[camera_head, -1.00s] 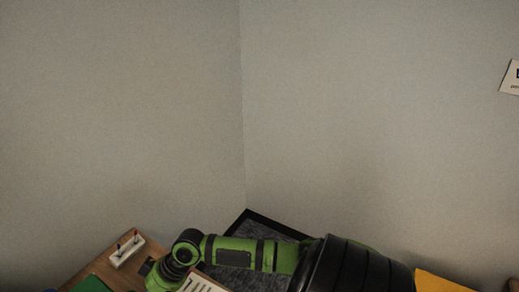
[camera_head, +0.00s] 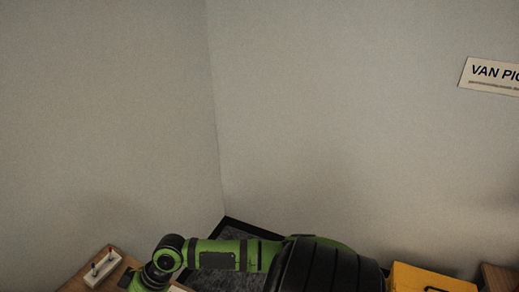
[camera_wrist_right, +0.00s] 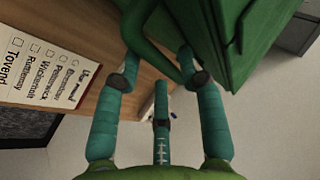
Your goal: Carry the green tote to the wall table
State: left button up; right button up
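The green tote (camera_wrist_right: 265,35) fills the upper right of the right wrist view, close to my right gripper (camera_wrist_right: 160,70). A curved green strap or handle (camera_wrist_right: 150,45) runs across between the teal fingers at their tips. I cannot tell whether the fingers grip it or are only around it. The tote's underside and base are out of view. In the head view my arm reaches to the lower left, but its fingers are cut off by the bottom edge. The tote does not show there now. My left gripper is in no view.
A wooden table (camera_head: 83,286) at the lower left holds a small white stand (camera_head: 103,267) with pegs. A printed checklist (camera_wrist_right: 46,70) shows in the wrist view. A dark mat (camera_head: 238,232) lies in the wall corner. A yellow box (camera_head: 430,278) and wall sign (camera_head: 490,76) are right.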

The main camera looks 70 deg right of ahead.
jog(key=v, duration=1.2)
dwell(1.0)
jog(key=shift+r, duration=0.15)
jog(key=shift+r, duration=2.45)
jog(key=shift+a+f, duration=0.1)
jog(key=shift+f, duration=0.05)
